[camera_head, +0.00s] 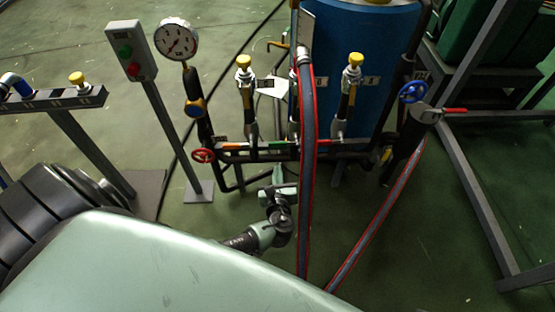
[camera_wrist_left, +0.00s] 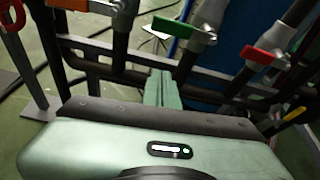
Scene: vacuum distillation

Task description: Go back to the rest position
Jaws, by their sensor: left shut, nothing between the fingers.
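My left gripper (camera_head: 284,178) is in front of the lower pipe rack, below the row of valves, in the head view. Its light green fingers are together and empty in the left wrist view (camera_wrist_left: 163,90). They point toward the dark pipes (camera_wrist_left: 130,72) and touch no lever that I can make out. My right gripper is in neither view.
The blue tank (camera_head: 345,70) stands behind the rack. A red-edged hose (camera_head: 308,170) hangs just right of my left gripper. A gauge (camera_head: 177,40), a button box (camera_head: 131,50) and a red handwheel (camera_head: 204,156) are to the left. Green floor (camera_head: 400,270) is open at lower right.

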